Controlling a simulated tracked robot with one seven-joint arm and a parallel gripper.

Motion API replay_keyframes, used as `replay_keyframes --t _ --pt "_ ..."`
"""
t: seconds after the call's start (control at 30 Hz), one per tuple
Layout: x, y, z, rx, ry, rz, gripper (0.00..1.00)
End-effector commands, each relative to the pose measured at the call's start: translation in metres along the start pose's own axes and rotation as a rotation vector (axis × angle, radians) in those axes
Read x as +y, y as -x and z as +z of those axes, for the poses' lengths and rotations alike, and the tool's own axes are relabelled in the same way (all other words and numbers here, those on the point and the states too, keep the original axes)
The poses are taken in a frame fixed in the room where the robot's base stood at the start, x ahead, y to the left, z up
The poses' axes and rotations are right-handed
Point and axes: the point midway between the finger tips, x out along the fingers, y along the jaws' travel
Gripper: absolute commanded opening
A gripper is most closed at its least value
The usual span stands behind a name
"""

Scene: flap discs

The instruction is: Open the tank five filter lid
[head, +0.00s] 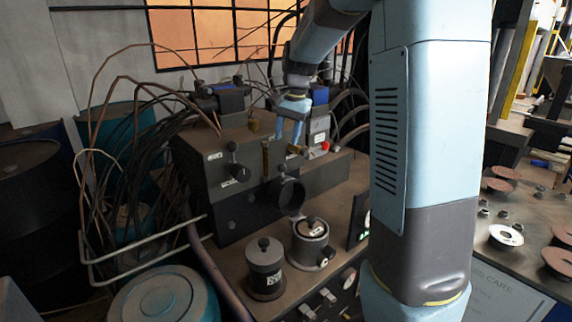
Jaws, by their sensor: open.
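Two round filter housings stand on the front of the grey hydraulic unit. The left, dark housing (266,270) has a flat lid with a black knob and a small label too small to read. I cannot tell which one is tank five.
The dark valve block (232,170) carries knobs, a red button (325,146) and a round black ring (291,194). Hoses and a bent pipe rail (140,252) crowd the left. Drums stand at left. Flap discs (506,236) lie on the right bench. My arm hides the centre right.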

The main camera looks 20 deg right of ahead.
Motion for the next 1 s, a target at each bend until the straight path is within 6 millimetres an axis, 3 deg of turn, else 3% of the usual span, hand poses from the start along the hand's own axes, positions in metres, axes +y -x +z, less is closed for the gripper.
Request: replay_keyframes --t 0.5,0.7,1.0 --pt "0.000 -0.087 0.000 -0.002 0.000 0.001 0.43" --pt "0.000 -0.103 0.000 0.000 -0.001 0.000 0.43" --pt "0.001 -0.106 -0.001 0.001 -0.001 -0.001 0.43"
